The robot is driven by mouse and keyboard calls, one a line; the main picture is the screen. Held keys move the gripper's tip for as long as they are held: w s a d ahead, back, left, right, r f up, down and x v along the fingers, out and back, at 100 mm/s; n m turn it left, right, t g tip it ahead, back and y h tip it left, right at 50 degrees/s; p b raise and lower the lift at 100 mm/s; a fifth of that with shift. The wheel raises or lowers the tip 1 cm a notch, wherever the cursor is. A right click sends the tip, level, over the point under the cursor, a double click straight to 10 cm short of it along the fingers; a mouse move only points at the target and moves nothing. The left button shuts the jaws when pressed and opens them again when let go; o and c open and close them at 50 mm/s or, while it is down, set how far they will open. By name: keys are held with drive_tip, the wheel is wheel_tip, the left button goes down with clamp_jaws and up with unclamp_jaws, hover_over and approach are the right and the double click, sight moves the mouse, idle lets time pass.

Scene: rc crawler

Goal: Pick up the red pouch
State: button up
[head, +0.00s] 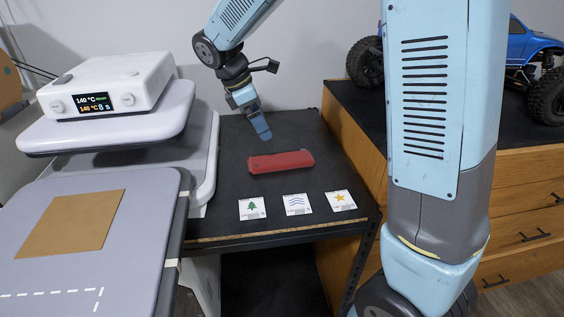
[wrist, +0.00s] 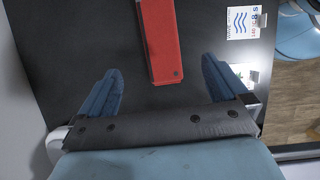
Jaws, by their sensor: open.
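The red pouch (head: 281,162) is long and flat and lies on the black table top in the head view, behind a row of cards. In the wrist view the red pouch (wrist: 162,42) runs up out of the top edge of the picture, its near end lying between and beyond the fingertips. My gripper (head: 264,132) is above the table, behind and to the left of the pouch in the head view. In the wrist view my gripper (wrist: 161,75) has its two blue fingers wide apart with nothing between them. No contact with the pouch shows.
Three cards, with a tree (head: 252,208), waves (head: 297,204) and a star (head: 341,200), lie in front of the pouch. A wooden cabinet (head: 530,205) bearing a blue RC truck (head: 530,50) is right.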

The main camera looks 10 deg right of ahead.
sight(282, 158)
drive_tip(key=x, duration=1.3)
drive_tip(key=shift+d+r, duration=0.1)
drive_tip(key=shift+d, duration=0.05)
drive_tip(key=c, duration=1.1)
